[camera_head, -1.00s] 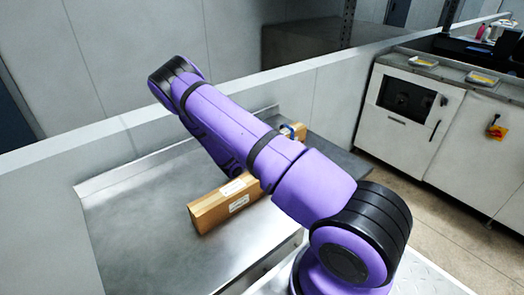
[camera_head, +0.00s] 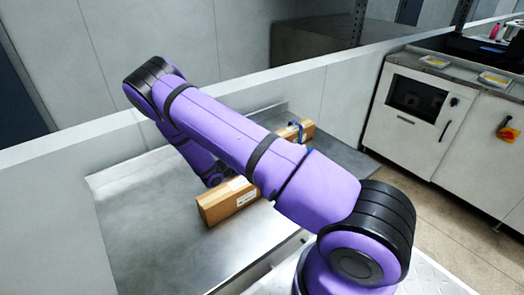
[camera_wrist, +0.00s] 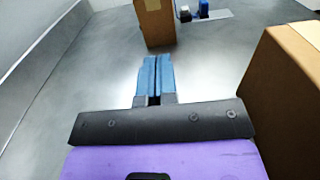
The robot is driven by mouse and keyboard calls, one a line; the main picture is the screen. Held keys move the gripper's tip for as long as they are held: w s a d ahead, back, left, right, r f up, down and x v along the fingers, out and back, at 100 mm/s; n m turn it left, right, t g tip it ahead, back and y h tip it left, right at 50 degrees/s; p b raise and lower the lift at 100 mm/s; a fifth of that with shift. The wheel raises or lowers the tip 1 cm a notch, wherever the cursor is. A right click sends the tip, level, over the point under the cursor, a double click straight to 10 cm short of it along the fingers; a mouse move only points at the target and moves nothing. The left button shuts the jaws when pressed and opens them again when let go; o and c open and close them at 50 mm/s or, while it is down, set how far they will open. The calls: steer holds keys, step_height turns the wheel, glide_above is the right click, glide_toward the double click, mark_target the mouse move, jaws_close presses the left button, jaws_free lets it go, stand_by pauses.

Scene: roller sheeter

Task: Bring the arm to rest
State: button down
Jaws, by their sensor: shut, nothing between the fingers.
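My gripper (camera_wrist: 156,78) shows in the wrist view with its two blue fingers side by side, shut and empty. It points over the bare metal table (camera_head: 150,235). In the head view my purple arm reaches from the lower right to the upper left and bends down over the table; the gripper's fingertips are hidden behind it there.
In the wrist view a cardboard box (camera_wrist: 285,95) stands close on the right and another (camera_wrist: 155,22) ahead. Low walls edge the table. White cabinets (camera_head: 410,125) stand at the right.

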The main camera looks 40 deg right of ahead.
steer(key=shift+a, duration=1)
steer(key=s+a+r+m+g+y, duration=0.15)
steer(key=s+r+m+y, duration=0.25)
steer(key=r, duration=0.5)
steer(key=s+a+r+m+y, duration=0.2)
steer(key=s+r+m+y, duration=0.15)
steer(key=r, duration=0.65)
steer(key=s+a+r+m+g+y, duration=0.1)
steer(key=s+a+r+m+y, duration=0.2)
steer(key=r, duration=0.6)
steer(key=s+a+r+m+t+y, duration=0.3)
steer(key=s+r, duration=0.4)
steer(key=s, duration=0.4)
steer(key=s+a+r+m+t+y, duration=0.4)
steer(key=s+r, duration=0.4)
steer(key=s, duration=0.3)
steer(key=shift+s+a+r+t, duration=0.15)
steer(key=shift+a+t, duration=0.3)
steer(key=shift+t, duration=0.2)
steer(key=shift+d+y, duration=0.15)
steer(key=shift+y, duration=0.1)
